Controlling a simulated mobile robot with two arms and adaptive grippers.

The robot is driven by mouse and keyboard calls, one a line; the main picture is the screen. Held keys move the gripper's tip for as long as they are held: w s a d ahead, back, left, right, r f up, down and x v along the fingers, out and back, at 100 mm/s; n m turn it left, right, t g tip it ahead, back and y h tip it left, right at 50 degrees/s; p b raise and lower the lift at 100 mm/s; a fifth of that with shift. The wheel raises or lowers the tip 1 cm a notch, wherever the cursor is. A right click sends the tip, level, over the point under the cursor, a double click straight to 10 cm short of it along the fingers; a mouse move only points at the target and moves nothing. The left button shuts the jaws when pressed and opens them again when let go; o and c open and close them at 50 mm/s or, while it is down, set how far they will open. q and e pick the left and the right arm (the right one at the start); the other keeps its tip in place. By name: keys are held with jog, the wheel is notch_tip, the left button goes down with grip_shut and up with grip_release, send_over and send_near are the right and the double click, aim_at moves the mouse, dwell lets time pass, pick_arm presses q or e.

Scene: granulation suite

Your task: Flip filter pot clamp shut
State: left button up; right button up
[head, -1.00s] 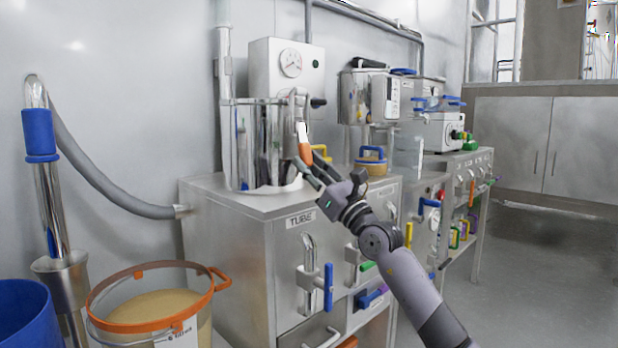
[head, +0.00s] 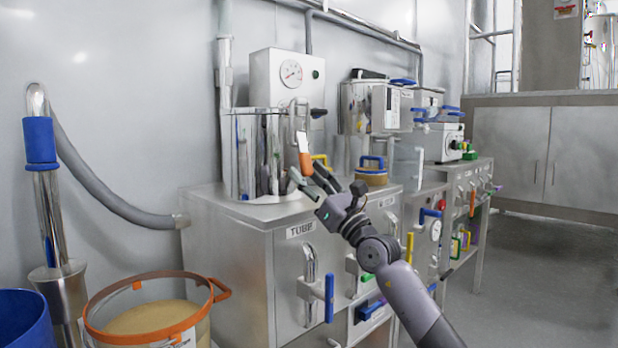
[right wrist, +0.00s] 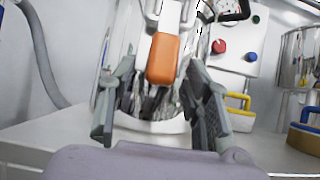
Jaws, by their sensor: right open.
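The filter pot (head: 258,150) is a shiny steel cylinder on the steel cabinet marked TUBE. Its clamp (head: 304,146) hangs on the pot's right front side, with a white tag part and an orange grip. In the right wrist view the orange grip of the clamp (right wrist: 163,58) hangs upright in the upper middle. My right gripper (head: 306,178) is open just in front of the pot, below and close to the orange grip. In the right wrist view its fingers (right wrist: 160,105) stand on either side of the grip's lower end; contact cannot be told. My left gripper is not in view.
A gauge box (head: 288,80) stands behind the pot. A pot with a yellow-brown body and blue handle (head: 371,175) sits right of my gripper. An orange-rimmed bucket (head: 150,320) and a blue bin (head: 22,318) stand at lower left.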

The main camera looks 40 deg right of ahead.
jog(key=shift+s+f, duration=0.1)
jog(key=shift+s+f, duration=0.4)
jog(key=shift+s, duration=0.05)
jog(key=v, duration=1)
jog(key=shift+s, duration=0.3)
jog(key=shift+d+f, duration=0.1)
